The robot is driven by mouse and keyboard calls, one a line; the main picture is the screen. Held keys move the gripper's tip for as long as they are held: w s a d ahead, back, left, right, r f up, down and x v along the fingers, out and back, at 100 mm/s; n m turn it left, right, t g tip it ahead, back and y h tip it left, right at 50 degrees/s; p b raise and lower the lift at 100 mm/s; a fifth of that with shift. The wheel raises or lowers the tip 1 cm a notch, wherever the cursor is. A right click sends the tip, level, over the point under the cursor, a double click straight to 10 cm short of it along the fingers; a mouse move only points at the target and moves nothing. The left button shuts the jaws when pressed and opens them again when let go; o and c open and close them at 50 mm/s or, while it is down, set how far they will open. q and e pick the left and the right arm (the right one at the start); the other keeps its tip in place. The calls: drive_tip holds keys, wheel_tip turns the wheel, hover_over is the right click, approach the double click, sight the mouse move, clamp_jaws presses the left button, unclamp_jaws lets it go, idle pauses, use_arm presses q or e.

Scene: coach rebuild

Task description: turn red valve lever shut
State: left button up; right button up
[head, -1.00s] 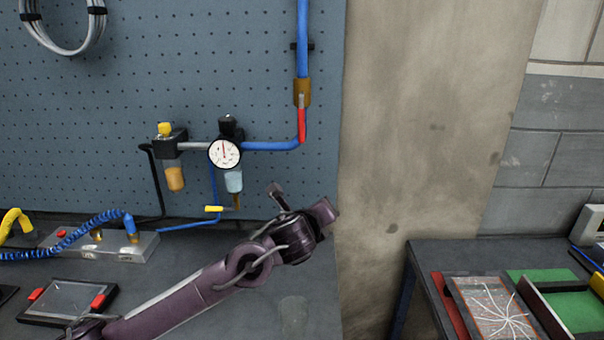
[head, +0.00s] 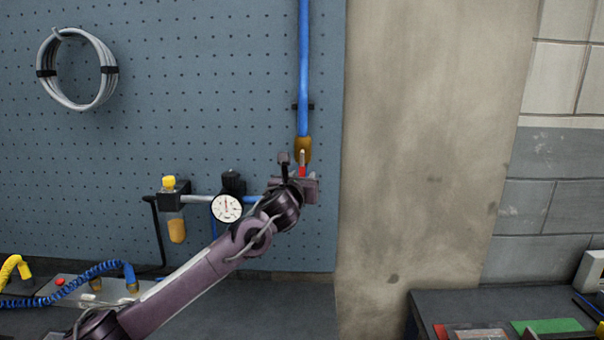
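The red valve lever (head: 302,171) hangs down from the brass valve body (head: 303,149) on the vertical blue pipe (head: 303,70), near the pegboard's right edge. Only its upper part shows; my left gripper hides the rest. My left gripper (head: 299,180) is in front of the lever, its arm coming up from the lower left. Its fingers are mostly hidden behind its own wrist, so I cannot tell whether they are open or touch the lever. My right gripper is not in view.
A round pressure gauge (head: 227,208) and a yellow-topped filter unit (head: 172,205) are on the pegboard left of my gripper. A coiled grey cable (head: 77,70) hangs at upper left. A bare concrete pillar (head: 430,150) stands to the right.

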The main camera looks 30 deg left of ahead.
use_arm(q)
drive_tip(key=shift+w, duration=0.15)
drive_tip(key=c, duration=0.7)
clamp_jaws()
